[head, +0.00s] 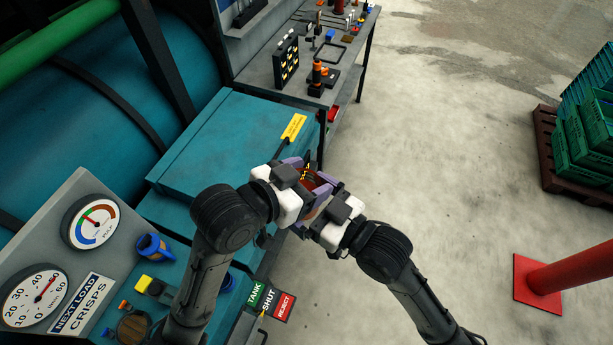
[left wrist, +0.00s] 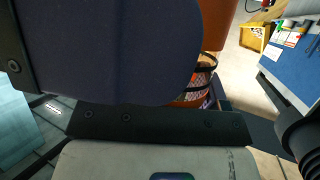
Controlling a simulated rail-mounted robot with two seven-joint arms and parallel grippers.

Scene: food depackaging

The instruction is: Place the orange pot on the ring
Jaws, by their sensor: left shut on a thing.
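The orange pot (left wrist: 215,28) shows as a smooth orange surface in the left wrist view, partly hidden behind a large dark pad close to the camera. My left gripper (head: 298,172) is shut on it, out beyond the front edge of the teal housing. In the head view only red-orange bits show between purple finger parts. My right gripper (head: 323,198) meets the left one from the lower right; its jaws are too hidden to tell open from shut. I cannot clearly make out the ring in either view.
A teal housing (head: 205,140) lies left of the grippers. A grey workbench (head: 262,70) with tools is at the back. A red post (head: 570,262) and green crates (head: 580,150) are at right. Open floor lies between.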

